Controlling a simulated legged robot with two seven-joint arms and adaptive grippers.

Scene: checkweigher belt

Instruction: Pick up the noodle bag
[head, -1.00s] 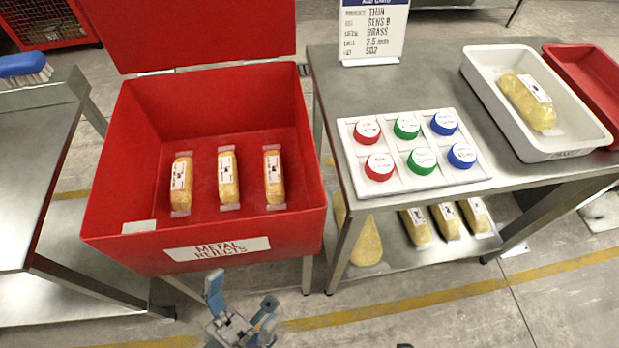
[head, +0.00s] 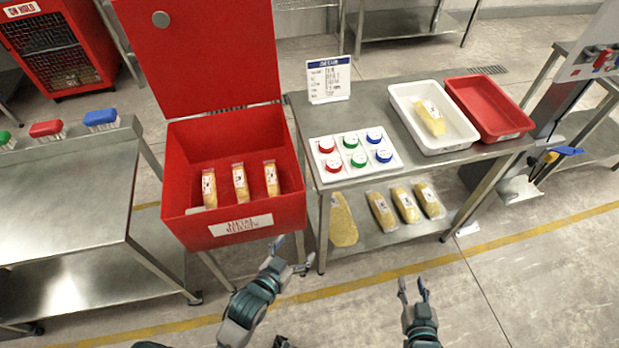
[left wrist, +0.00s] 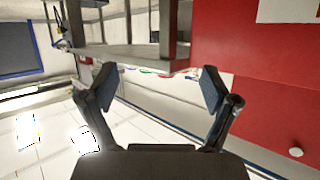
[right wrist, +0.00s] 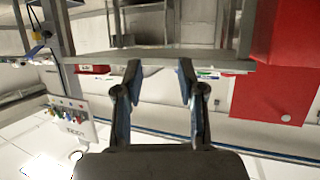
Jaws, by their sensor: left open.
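Several noodle bags with yellow contents and white labels are in the head view. Three stand side by side in the red metal rejects bin, with the middle one (head: 240,183) between two others. One noodle bag (head: 430,118) lies in the white tray (head: 403,98). Three more, such as this bag (head: 407,205), lie on the lower shelf. My left gripper (head: 293,254) is open and empty, in front of and below the bin (head: 290,210). My right gripper (head: 412,285) is open and empty, in front of the shelf. Neither touches a bag.
A steel table (head: 360,95) holds a sample rack (head: 330,175) with colored caps, a sign (head: 329,79) and a red tray (head: 487,100). A steel bench (head: 60,200) with brushes is left. Front floor is clear.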

